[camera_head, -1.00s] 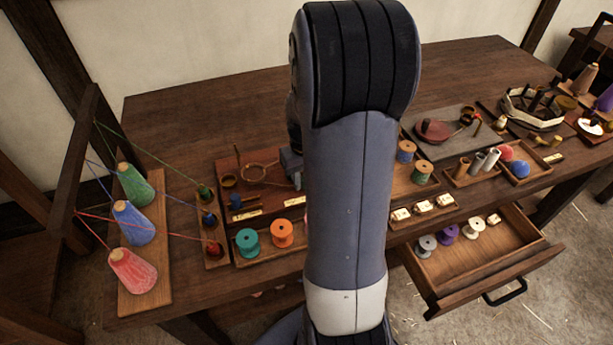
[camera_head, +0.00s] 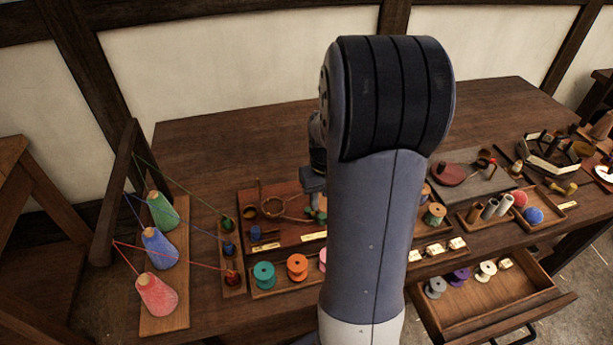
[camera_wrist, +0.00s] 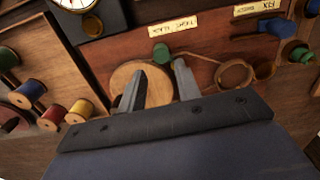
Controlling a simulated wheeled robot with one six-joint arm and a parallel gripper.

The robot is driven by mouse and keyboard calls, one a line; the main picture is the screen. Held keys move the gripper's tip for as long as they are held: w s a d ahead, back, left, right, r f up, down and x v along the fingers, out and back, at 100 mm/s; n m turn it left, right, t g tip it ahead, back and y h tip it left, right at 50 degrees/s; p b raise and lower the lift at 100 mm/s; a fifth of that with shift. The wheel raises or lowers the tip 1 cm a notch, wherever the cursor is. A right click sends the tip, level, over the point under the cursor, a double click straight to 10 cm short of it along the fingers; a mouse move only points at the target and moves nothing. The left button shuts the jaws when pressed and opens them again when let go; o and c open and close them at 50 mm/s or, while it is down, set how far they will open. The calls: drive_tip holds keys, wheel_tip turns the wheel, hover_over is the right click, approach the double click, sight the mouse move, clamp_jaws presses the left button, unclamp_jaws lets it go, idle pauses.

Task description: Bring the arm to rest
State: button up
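My arm (camera_head: 375,230) rises through the middle of the head view and bends over the workbench (camera_head: 225,145). My gripper (camera_wrist: 160,76) shows in the wrist view with its two fingers apart and nothing seen held between them. Behind the fingers lie a round wooden disc (camera_wrist: 148,92) and a small green piece (camera_wrist: 161,52) on a reddish-brown board (camera_wrist: 215,58). In the head view my arm partly hides the wrist, which hangs over this board (camera_head: 280,232); the fingertips are hard to make out there.
Red, blue and green thread cones (camera_head: 158,297) stand at the left, threads running to a small rack (camera_head: 232,285). Teal and orange spools (camera_head: 297,267) sit in front. An open drawer (camera_head: 470,312) with spools juts out at right. The bench's back left is clear.

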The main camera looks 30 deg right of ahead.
drive_tip(key=shift+f, duration=0.15)
wheel_tip(320, 180, down, 7)
drive_tip(key=b, duration=0.6)
drive_tip(key=shift+d, duration=0.2)
drive_tip(key=shift+a, duration=0.15)
drive_tip(key=shift+r, duration=0.25)
